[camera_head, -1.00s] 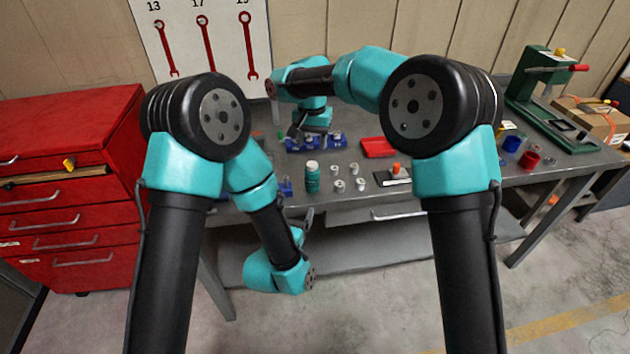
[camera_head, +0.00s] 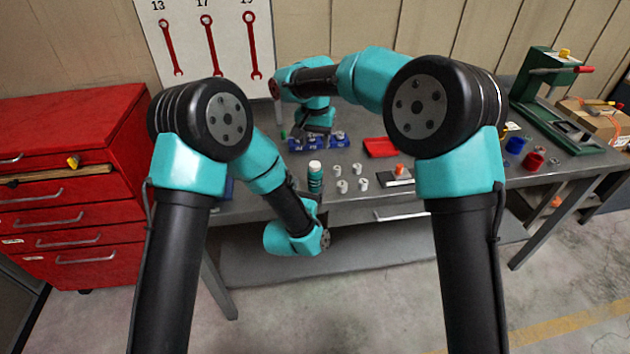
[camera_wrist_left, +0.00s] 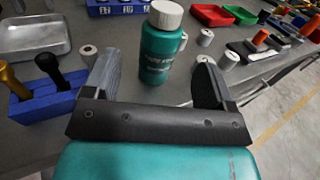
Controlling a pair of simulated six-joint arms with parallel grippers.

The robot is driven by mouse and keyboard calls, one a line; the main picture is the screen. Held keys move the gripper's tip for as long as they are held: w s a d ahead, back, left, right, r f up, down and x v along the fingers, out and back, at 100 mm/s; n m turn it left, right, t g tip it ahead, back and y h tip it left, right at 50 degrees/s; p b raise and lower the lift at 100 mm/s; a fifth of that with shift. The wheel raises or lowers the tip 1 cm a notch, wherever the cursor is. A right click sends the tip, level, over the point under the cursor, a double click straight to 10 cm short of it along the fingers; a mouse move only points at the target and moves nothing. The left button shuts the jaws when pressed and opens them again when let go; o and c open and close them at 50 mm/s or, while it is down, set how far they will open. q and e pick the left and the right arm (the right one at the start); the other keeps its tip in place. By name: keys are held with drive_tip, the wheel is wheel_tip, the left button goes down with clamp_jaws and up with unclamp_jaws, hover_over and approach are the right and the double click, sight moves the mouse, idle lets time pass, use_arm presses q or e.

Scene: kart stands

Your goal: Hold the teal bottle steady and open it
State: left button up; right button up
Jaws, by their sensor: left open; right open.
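The teal bottle (camera_head: 315,182) with a white cap stands upright on the grey bench in the head view. In the left wrist view the bottle (camera_wrist_left: 159,55) stands just ahead, between the lines of my left fingers. My left gripper (camera_wrist_left: 158,74) is open and empty, with a finger on each side of the bottle's near side; I cannot tell whether either touches it. In the head view my left arm mostly hides this gripper, below the bottle. My right gripper (camera_head: 300,131) is open, small in the head view, near the blue rack (camera_head: 326,144) behind the bottle.
Several small white cylinders (camera_head: 342,186) stand right of the bottle. A red tray (camera_head: 380,147) lies behind them. In the left wrist view a blue holder (camera_wrist_left: 48,100) with dark and yellow handles and a metal tray (camera_wrist_left: 32,36) are at left.

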sight(317, 171)
use_arm(q)
drive_tip(key=x, duration=0.8)
drive_tip(key=shift+f, duration=0.1)
clamp_jaws()
use_arm(e)
drive_tip(key=m, duration=0.6)
drive_tip(key=shift+r+m, duration=0.15)
drive_tip(key=shift+m, duration=0.25)
drive_tip(key=m, duration=0.6)
drive_tip(key=shift+r+m, duration=0.15)
drive_tip(key=shift+m, duration=0.25)
drive_tip(key=shift+f, duration=4.05)
drive_tip(key=shift+c, duration=0.2)
